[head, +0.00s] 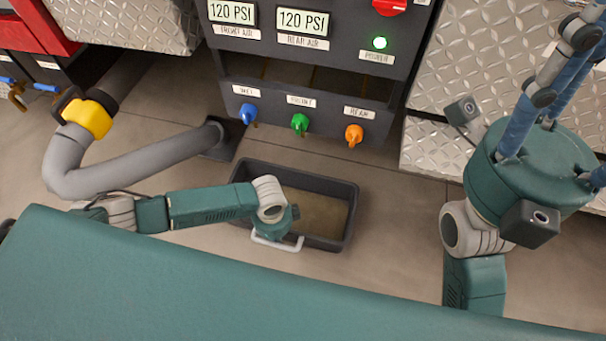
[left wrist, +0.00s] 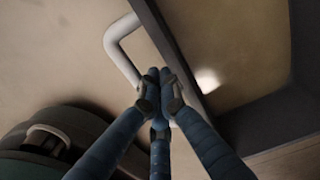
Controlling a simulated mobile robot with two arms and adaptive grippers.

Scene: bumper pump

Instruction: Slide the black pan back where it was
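The black pan (head: 353,218) is a rectangular tray on the floor in front of the pump panel, with a brownish inside. Its pale handle (head: 275,243) sticks out on the near side, towards me. My left gripper (head: 287,222) is over the handle and the near wall; its fingers are hidden in the head view. In the left wrist view its fingertips (left wrist: 160,78) are together at the gap between the handle (left wrist: 117,48) and the pan wall (left wrist: 165,40). I cannot tell whether the handle is gripped. My right gripper (head: 560,95) is raised at the right, its fingertips out of frame.
The pump panel (head: 310,75) with blue, green and orange valve knobs stands behind the pan. A grey hose (head: 140,172) curves along the left to a dark floor fitting. Open floor lies to the right of the pan.

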